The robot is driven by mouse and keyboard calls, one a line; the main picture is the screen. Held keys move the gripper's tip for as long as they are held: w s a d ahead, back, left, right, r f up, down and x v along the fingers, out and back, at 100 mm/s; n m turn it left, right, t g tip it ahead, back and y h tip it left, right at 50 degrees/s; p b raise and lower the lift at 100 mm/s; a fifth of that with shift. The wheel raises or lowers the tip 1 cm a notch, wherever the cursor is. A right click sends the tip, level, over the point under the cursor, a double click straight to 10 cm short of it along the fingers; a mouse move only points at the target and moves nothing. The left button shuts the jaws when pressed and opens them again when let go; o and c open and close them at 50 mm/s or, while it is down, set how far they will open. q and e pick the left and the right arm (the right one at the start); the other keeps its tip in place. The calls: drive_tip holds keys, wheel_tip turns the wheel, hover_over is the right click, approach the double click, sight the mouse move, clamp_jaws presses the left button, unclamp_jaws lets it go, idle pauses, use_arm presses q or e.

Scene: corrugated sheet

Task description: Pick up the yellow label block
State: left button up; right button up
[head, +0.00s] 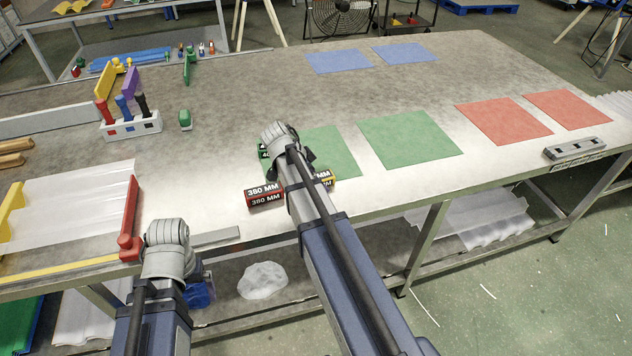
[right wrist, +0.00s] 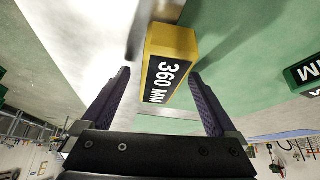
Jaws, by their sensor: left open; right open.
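The yellow label block (head: 328,180) lies on the table near the front edge, mostly hidden behind my right arm in the head view. In the right wrist view the yellow label block (right wrist: 172,50), marked 360 MM, lies between the two dark fingers of my right gripper (right wrist: 160,76). The fingers are open, with a gap on each side of the block. My left gripper (head: 204,278) is low at the front left, by the table's front edge, partly hidden by its own wrist; it is open.
A red label block (head: 265,194) marked 380 MM lies just left of the yellow one. A green label block (head: 262,150) lies behind it, partly hidden. Green mats (head: 410,140), red mats (head: 505,120) and blue mats (head: 338,61) lie flat. A tool rack (head: 131,127) stands left.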

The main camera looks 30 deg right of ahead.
drive_tip(key=shift+f, duration=0.15)
clamp_jaws()
idle(0.6)
wheel_tip(320, 180, up, 11)
drive_tip(key=p, duration=1)
drive_tip(key=shift+f, duration=0.2)
drive_tip(key=shift+f, duration=0.1)
